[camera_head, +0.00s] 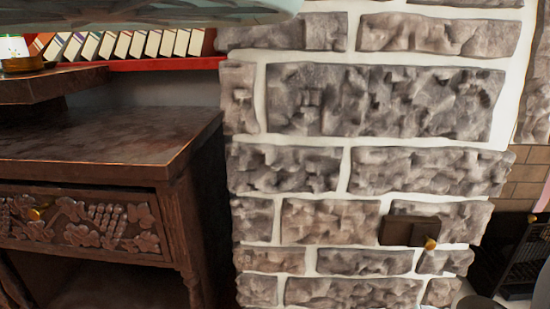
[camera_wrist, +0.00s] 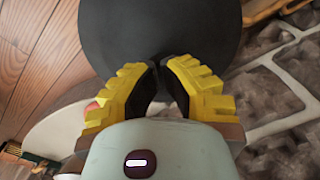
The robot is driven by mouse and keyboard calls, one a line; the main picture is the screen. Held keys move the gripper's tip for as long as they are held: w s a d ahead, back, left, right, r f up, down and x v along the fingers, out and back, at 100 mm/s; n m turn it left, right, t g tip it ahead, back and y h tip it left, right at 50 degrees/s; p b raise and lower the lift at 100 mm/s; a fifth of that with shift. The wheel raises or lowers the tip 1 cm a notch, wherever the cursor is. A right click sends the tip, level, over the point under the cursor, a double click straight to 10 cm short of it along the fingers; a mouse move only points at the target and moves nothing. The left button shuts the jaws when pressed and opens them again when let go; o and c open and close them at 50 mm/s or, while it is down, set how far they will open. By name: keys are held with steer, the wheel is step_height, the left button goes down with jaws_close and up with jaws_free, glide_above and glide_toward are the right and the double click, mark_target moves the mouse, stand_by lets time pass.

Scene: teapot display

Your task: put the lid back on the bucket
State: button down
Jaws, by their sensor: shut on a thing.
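My gripper (camera_wrist: 162,68) shows in the wrist view, with two yellow ridged fingers and dark inner pads angled in toward each other. It is shut on a large, smooth, dark grey round thing, which looks like the lid (camera_wrist: 160,28). The lid fills the top middle of that view, beyond the fingertips. The exact grip point is hidden between the pads. I cannot make out the bucket for certain in either view. In the head view neither my gripper nor the lid shows clearly.
In the head view a stone pillar (camera_head: 385,100) fills the middle. A carved dark wooden cabinet (camera_head: 100,150) stands at left, with a row of books (camera_head: 130,45) behind it. A black wire rack (camera_head: 515,255) is at the lower right. Wooden floor (camera_wrist: 35,45) shows in the wrist view.

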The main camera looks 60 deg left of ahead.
steer(key=shift+r, duration=0.1)
steer(key=shift+r+p, duration=3.35)
steer(key=shift+r, duration=0.05)
steer(key=shift+r, duration=0.1)
